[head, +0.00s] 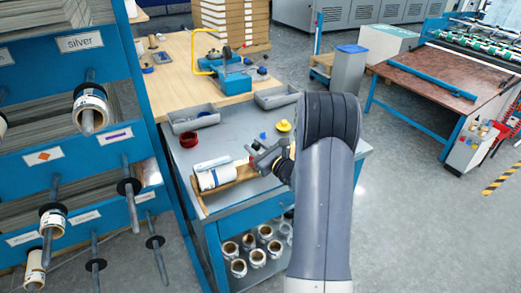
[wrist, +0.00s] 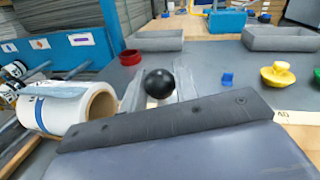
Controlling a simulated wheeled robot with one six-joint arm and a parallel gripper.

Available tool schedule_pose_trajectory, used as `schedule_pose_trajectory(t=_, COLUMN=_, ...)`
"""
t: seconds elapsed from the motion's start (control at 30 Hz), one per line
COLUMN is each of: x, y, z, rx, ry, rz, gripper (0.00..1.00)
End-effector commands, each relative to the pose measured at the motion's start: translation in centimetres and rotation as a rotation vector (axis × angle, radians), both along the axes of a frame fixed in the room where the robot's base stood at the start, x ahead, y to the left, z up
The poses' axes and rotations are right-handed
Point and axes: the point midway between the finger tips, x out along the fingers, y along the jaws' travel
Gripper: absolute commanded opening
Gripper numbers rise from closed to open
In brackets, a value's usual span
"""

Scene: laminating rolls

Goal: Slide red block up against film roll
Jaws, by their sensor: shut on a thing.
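The white film roll (head: 213,177) lies on a wooden cradle (head: 238,183) on the grey bench. In the wrist view the roll (wrist: 72,114) is at the left, its open cardboard core facing my gripper. My gripper (head: 262,157) is at the right part of the cradle, to the right of the roll. In the wrist view its fingers (wrist: 160,88) are closed around a black ball knob (wrist: 158,83). A small red patch (head: 252,163) beside the fingers seems to be the red block; the rest is hidden by my gripper. A gap shows between my fingers and the roll.
A red ring (head: 188,140), a yellow knob-like piece (head: 283,126) and a small blue piece (wrist: 227,79) stand on the bench. Two grey trays (head: 195,118) (head: 277,96) lie behind. A blue rack with spindles (head: 80,150) stands close on the left.

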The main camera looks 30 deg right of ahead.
Motion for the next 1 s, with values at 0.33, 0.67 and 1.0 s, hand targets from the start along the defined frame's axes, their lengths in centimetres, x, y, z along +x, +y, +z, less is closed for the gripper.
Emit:
schedule_pose_trajectory(t=0.33, x=-0.1, y=2.5, z=0.1, rx=-0.001, ry=-0.003, rz=0.002, gripper=0.0)
schedule_pose_trajectory(t=0.67, x=-0.1, y=2.4, z=0.1, rx=-0.001, ry=-0.002, rz=0.0, gripper=0.39)
schedule_pose_trajectory(t=1.0, x=-0.2, y=2.3, z=0.1, rx=-0.001, ry=-0.003, rz=-0.001, gripper=0.48)
